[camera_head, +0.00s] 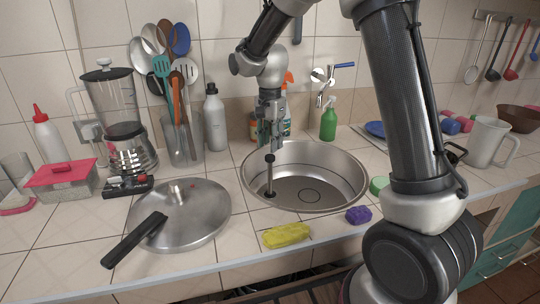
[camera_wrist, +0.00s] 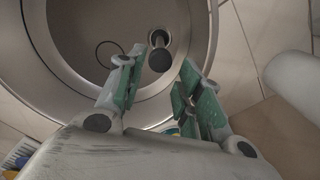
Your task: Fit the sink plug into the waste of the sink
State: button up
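The sink plug (camera_head: 270,180) is a dark upright rod with a knob on top and a wider foot. It stands in the metal sink (camera_head: 345,172), its foot appearing to rest on the sink floor. The waste shows as a thin dark ring (camera_head: 309,195) to the right of the plug's foot. In the wrist view the ring (camera_wrist: 108,53) lies left of the plug (camera_wrist: 160,58). My gripper (camera_head: 269,147) points down above the plug. In the wrist view my gripper (camera_wrist: 160,78) has its fingers apart, the plug's knob just beyond the fingertips. I see no contact.
A yellow sponge (camera_head: 286,235) and a purple sponge (camera_head: 358,215) lie in front. A green spray bottle (camera_head: 329,119) stands behind, and a white bottle (camera_head: 215,118) stands at the back left.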

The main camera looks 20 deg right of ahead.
jog(key=shift+r, duration=0.7)
jog(key=s+d+r+n+t, duration=0.2)
jog(key=s+d+r+n, duration=0.2)
jog(key=s+d+r, duration=0.65)
jog(key=s+d+n+t, duration=0.1)
jog(key=s+d+n, duration=0.1)
jog(key=s, duration=0.7)
jog(key=s+d+r+n+t, duration=0.1)
jog(key=s+n, duration=0.3)
jog(key=s, duration=0.6)
jog(key=shift+s+d+r+n, duration=0.3)
jog(key=shift+d+n, duration=0.1)
jog(key=shift+d, duration=0.3)
